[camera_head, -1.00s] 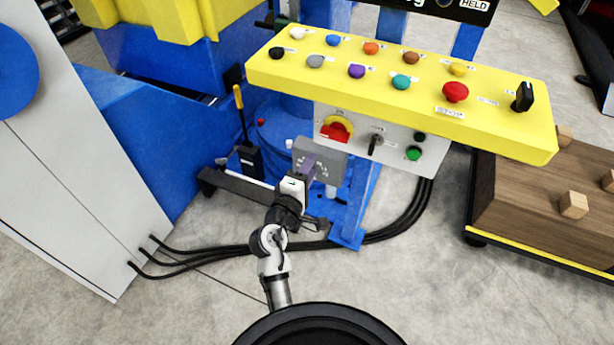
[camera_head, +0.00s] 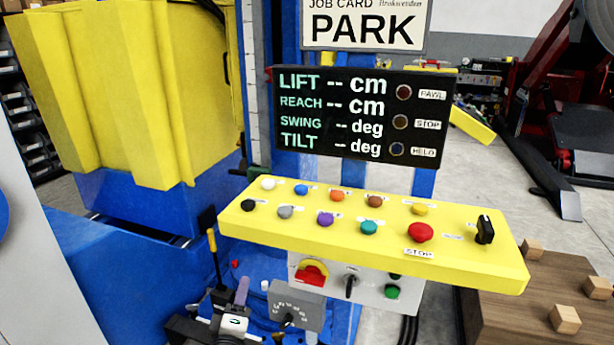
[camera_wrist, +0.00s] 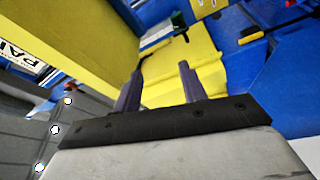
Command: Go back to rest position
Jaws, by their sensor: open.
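My gripper (camera_head: 242,288) is low in the head view, its purple fingers pointing up, left of a grey box with a dial (camera_head: 292,308). In the wrist view my gripper (camera_wrist: 160,80) has its two fingers apart with nothing between them. The yellow button console (camera_head: 370,235) is above and to the right of the gripper. It carries several coloured buttons, a red STOP button (camera_head: 420,232) and a black switch (camera_head: 485,229). The job card (camera_head: 364,24) reads PARK. The display (camera_head: 362,112) shows dashes for LIFT, REACH, SWING and TILT.
A switch box (camera_head: 370,287) with a red-and-yellow rotary switch (camera_head: 311,271) hangs under the console. A lever (camera_head: 212,250) stands left of the gripper. A wooden crate (camera_head: 500,310) with small blocks stands at the right. Blue machine body (camera_head: 120,270) fills the left.

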